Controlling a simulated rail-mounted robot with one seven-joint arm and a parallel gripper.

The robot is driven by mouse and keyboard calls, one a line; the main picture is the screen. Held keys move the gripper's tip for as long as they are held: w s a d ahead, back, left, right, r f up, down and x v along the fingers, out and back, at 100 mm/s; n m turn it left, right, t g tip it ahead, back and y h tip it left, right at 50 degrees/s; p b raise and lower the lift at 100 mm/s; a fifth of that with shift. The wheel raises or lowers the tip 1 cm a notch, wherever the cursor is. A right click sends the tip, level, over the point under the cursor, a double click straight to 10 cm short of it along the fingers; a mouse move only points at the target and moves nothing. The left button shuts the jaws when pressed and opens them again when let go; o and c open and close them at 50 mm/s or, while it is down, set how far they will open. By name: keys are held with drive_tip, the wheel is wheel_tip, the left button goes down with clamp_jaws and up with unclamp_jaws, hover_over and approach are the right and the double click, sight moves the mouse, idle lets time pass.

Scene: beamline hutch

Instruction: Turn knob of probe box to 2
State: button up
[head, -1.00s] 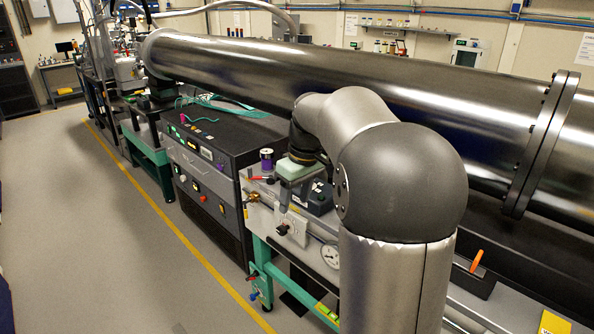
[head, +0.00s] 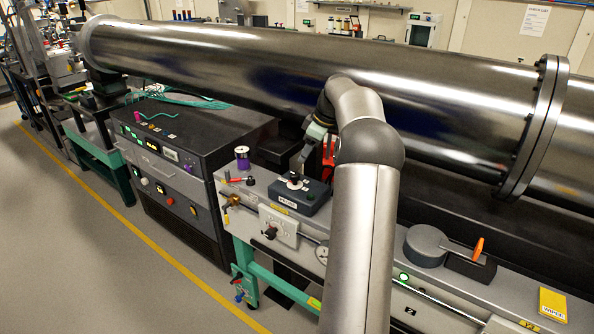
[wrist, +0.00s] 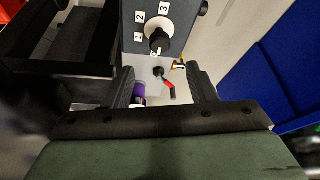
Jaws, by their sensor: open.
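The probe box (head: 300,196) is a dark box with a label on its front, on the grey bench. Its black knob (head: 294,177) sits on a white dial on top. In the wrist view the knob (wrist: 158,40) stands near the top, with number tags 1, 2 and 3 around the dial; I cannot tell surely which number it points to. My gripper (head: 304,158) hangs just above and behind the box in the head view. In the wrist view the gripper (wrist: 160,88) is open and empty, its fingers apart and the knob beyond them, not between them.
A white panel with a black knob (head: 270,233) is on the bench front. A large steel pipe (head: 270,70) runs behind. A red object (head: 328,150) is close to my gripper.

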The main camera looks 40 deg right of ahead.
sight(295, 174)
drive_tip(key=p+x, duration=0.1)
drive_tip(key=x, duration=0.8)
drive_tip(key=c, duration=1)
